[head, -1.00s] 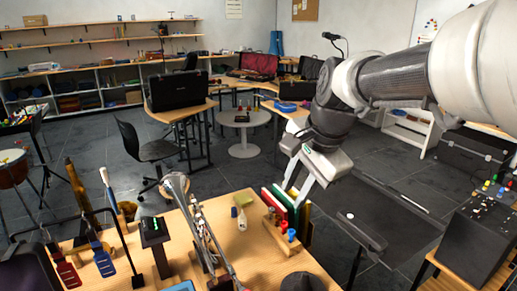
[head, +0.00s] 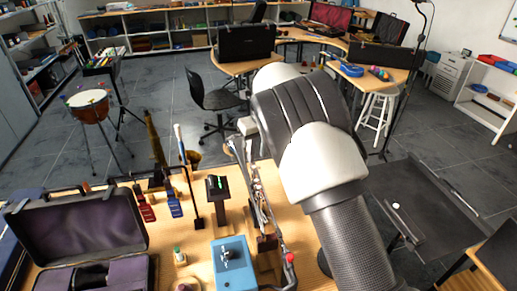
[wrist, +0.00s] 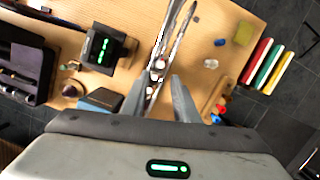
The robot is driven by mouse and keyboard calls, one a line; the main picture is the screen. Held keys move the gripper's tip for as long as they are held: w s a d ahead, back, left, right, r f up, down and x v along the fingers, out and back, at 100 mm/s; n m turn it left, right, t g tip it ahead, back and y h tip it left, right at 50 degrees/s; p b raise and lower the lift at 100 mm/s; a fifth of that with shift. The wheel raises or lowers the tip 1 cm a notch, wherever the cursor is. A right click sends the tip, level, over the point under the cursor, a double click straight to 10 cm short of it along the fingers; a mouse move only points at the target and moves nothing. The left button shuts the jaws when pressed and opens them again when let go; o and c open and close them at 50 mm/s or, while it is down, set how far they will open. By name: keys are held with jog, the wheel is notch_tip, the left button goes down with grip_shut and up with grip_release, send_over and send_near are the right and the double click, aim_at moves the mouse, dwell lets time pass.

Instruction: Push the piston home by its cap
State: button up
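A silver brass instrument (head: 262,200) with long tubes stands over the wooden table. The instrument also shows in the wrist view (wrist: 172,35), with a small round reddish-silver part (wrist: 159,63) that could be a valve cap; I cannot tell the piston for sure. My gripper (wrist: 157,84) is open, with its two fingers apart on either side of the instrument's line and nothing visibly held. Whether they touch it cannot be told. In the head view my arm hides the fingers.
A blue box (head: 233,263) with a small metal piece on top, a black stand with a green display (head: 217,186) and an open dark case (head: 75,225) share the table (head: 185,232). Dark floor lies beyond.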

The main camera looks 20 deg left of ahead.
aim_at(255, 168)
jog(key=shift+w+a+f+b, duration=0.2)
jog(key=shift+f+b, duration=0.4)
jog(key=shift+f, duration=0.95)
jog(key=shift+w+a+f+b, duration=0.25)
jog(key=shift+f+b, duration=0.35)
jog(key=shift+f, duration=0.9)
jog(key=shift+w+a+f+b, duration=0.2)
jog(key=shift+f+b, duration=0.4)
jog(key=shift+f, duration=0.95)
jog(key=shift+c, duration=0.2)
jog(key=c, duration=0.6)
jog(key=shift+c, duration=0.2)
